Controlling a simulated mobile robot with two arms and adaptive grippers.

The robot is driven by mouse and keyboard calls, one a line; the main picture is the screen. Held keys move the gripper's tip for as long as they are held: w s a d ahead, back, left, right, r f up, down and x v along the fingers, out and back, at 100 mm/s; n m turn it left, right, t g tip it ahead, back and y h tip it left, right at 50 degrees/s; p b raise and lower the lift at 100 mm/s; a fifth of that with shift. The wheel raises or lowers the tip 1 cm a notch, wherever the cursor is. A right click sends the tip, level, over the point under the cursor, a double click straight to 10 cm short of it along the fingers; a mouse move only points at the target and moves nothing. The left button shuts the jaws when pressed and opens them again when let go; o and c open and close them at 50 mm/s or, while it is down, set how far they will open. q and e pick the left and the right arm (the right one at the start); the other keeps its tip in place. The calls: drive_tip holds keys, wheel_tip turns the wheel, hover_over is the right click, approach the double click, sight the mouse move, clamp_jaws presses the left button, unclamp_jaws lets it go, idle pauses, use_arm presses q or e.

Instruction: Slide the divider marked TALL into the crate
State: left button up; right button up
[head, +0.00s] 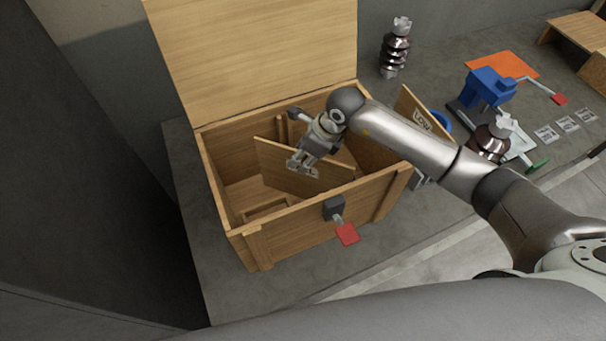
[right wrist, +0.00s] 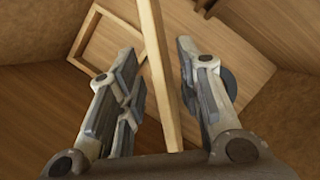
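The wooden crate (head: 290,225) stands on the bench with its lid up. A wooden divider panel (head: 275,158) is inside it, askew to the crate's walls; its top edge (right wrist: 158,70) also shows in the right wrist view. A pale marking shows on its face by the fingers, too small to read. My right gripper (head: 303,168) is over the crate, its fingers (right wrist: 160,95) spread on either side of the panel's top edge, with a gap visible at the left finger. The panel's lower edge is hidden. My left gripper is not in view.
A divider marked LOW (head: 421,119) leans at the crate's right side. A latch with a red tab (head: 346,233) is on the crate's front. Ribbed insulators (head: 395,50), a blue device (head: 487,87) and an orange mat (head: 503,65) are on the bench. A wooden frame (right wrist: 88,38) lies on the crate floor.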

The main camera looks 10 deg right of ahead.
sight(303, 177)
drive_tip(key=p+x, duration=0.1)
drive_tip(key=x, duration=0.2)
drive_tip(key=shift+w+a+f, duration=0.15)
drive_tip(key=shift+f, duration=0.1)
drive_tip(key=shift+f+b, duration=0.2)
drive_tip(key=shift+b, duration=0.2)
idle(0.3)
clamp_jaws()
idle(0.5)
